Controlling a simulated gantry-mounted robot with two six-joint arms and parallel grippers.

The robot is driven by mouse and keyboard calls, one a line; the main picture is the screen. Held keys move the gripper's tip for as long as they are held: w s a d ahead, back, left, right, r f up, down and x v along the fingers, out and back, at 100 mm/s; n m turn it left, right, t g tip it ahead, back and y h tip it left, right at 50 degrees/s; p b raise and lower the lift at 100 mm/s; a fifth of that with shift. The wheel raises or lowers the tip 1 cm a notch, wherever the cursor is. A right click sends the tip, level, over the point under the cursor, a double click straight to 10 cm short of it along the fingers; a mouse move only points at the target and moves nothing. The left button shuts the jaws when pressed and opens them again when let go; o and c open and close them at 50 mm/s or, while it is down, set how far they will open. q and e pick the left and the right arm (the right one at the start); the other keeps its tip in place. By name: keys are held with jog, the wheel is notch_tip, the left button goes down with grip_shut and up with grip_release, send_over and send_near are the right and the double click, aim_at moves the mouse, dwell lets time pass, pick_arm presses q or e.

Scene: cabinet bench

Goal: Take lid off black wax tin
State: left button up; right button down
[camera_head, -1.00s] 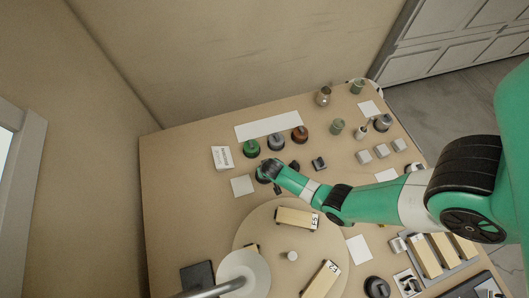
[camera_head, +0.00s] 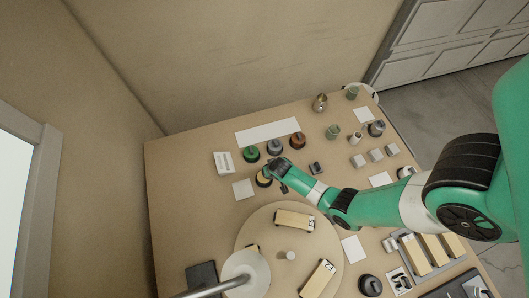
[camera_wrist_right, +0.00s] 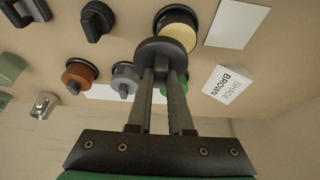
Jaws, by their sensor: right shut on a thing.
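The black wax tin (camera_head: 263,181) stands on the bench with pale yellow wax showing in its open top. It also shows in the right wrist view (camera_wrist_right: 181,35), partly covered by the lid. My right gripper (camera_head: 277,168) is shut on the black lid (camera_wrist_right: 160,53), held between its fingertips, apart from the tin and offset to one side of it. The lid's height above the bench is hard to judge. My left gripper is not in view.
Green (camera_head: 251,154), grey (camera_head: 274,147) and brown (camera_head: 298,140) tins stand behind the black one. A white box (camera_head: 223,162) and a white card (camera_head: 243,189) lie to the left. A round board (camera_head: 250,225) lies in front.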

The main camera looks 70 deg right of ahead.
jog(key=r, duration=0.1)
jog(key=s+r+p, duration=0.1)
jog(key=r, duration=0.1)
jog(key=s+d+r+p, duration=0.1)
jog(key=shift+s+r, duration=0.25)
pick_arm(q)
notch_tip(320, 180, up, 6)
jog(key=p, duration=0.1)
jog(key=shift+p, duration=0.35)
pick_arm(e)
jog(key=s+d+r, duration=0.2)
jog(key=s+d, duration=0.1)
jog(key=s, duration=0.5)
jog(key=shift+d+r, duration=0.2)
jog(key=shift+d, duration=0.05)
